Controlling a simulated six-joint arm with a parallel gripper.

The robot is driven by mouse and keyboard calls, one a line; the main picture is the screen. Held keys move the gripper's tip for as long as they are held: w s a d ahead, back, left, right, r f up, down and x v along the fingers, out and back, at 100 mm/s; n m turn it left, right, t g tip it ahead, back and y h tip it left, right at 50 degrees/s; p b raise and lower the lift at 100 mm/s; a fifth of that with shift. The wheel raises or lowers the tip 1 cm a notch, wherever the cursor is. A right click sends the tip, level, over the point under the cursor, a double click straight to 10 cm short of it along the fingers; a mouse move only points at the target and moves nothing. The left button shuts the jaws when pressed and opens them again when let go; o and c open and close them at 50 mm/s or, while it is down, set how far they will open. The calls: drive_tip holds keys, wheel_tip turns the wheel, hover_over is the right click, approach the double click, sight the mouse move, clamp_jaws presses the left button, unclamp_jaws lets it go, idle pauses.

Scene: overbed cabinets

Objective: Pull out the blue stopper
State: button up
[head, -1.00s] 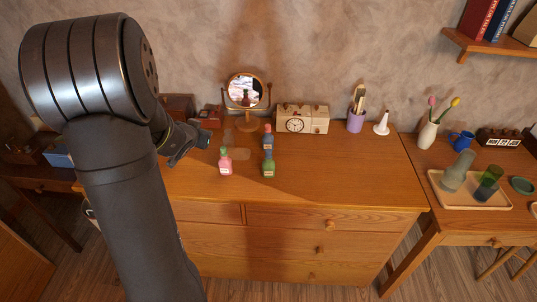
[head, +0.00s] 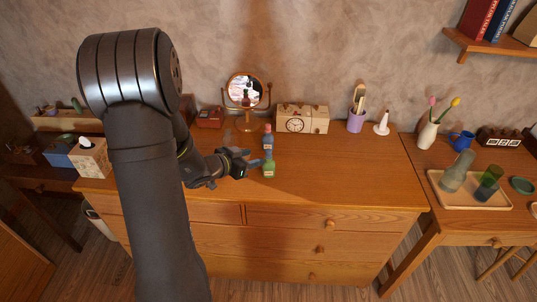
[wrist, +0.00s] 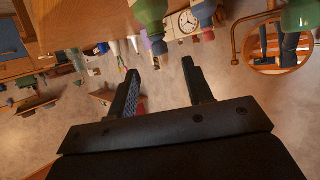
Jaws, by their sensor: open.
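The green bottle (head: 268,171) stands upright on the dresser, and the blue stopper (head: 268,155) sits in its top. In the wrist view, which is upside down, the bottle (wrist: 150,12) hangs from the top edge with the blue stopper (wrist: 158,45) below it. My gripper (head: 254,161) is open and empty, just left of the stopper in the head view. In the wrist view the stopper shows beyond the gap between the fingers (wrist: 160,68); I cannot tell whether they touch it.
A blue bottle (head: 267,141) with a pink stopper stands just behind. A green stopper (wrist: 300,15) shows close by in the wrist view; its pink bottle is hidden by my arm in the head view. A round mirror (head: 245,90) and a clock (head: 295,125) stand at the back.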

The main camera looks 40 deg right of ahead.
sight(268, 156)
drive_tip(key=x, duration=0.9)
clamp_jaws()
